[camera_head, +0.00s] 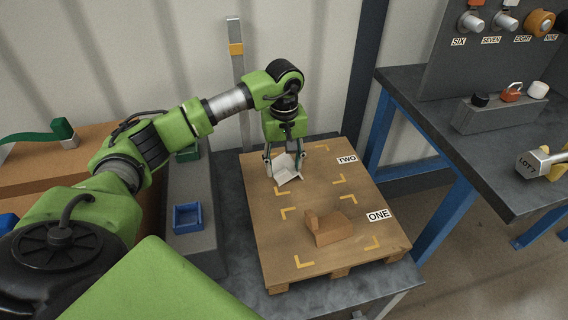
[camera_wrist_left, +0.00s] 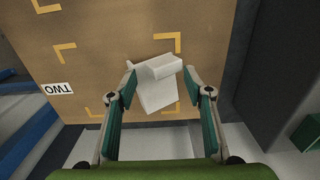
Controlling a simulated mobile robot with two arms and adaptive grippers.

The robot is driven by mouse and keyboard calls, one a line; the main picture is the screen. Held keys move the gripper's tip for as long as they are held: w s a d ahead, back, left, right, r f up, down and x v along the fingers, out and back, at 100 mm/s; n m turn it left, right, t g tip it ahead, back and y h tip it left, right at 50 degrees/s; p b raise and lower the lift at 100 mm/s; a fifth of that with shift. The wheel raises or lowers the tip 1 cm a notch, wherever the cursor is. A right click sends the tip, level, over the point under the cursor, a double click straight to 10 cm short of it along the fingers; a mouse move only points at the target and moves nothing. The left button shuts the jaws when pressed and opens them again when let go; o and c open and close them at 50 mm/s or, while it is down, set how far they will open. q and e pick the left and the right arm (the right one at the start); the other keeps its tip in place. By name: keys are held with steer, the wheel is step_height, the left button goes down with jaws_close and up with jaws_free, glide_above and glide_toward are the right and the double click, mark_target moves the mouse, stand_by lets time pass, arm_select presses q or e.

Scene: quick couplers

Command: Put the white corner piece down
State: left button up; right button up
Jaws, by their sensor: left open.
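The white corner piece (camera_head: 287,178) is at the far left of the wooden pallet (camera_head: 265,240), among the yellow corner marks by the TWO label (camera_head: 346,160). It appears to rest on the pallet, turned at an angle to the marks. My left gripper (camera_head: 284,167) points down over it with its fingers open, one on each side. In the left wrist view the white piece (camera_wrist_left: 157,92) lies between the open fingertips (camera_wrist_left: 159,72); I cannot tell whether either finger touches it. My right gripper is not in view.
A brown corner piece (camera_head: 328,228) sits by the ONE label (camera_head: 378,215) on the pallet's nearer half. A blue bin (camera_head: 187,218) stands on a grey surface left of the pallet. A dark workbench (camera_head: 430,100) with a labelled panel is at the right.

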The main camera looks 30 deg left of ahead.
arm_select(q)
step_height(320, 180, up, 12)
steer(key=p, duration=0.1)
steer(key=shift+r, duration=0.15)
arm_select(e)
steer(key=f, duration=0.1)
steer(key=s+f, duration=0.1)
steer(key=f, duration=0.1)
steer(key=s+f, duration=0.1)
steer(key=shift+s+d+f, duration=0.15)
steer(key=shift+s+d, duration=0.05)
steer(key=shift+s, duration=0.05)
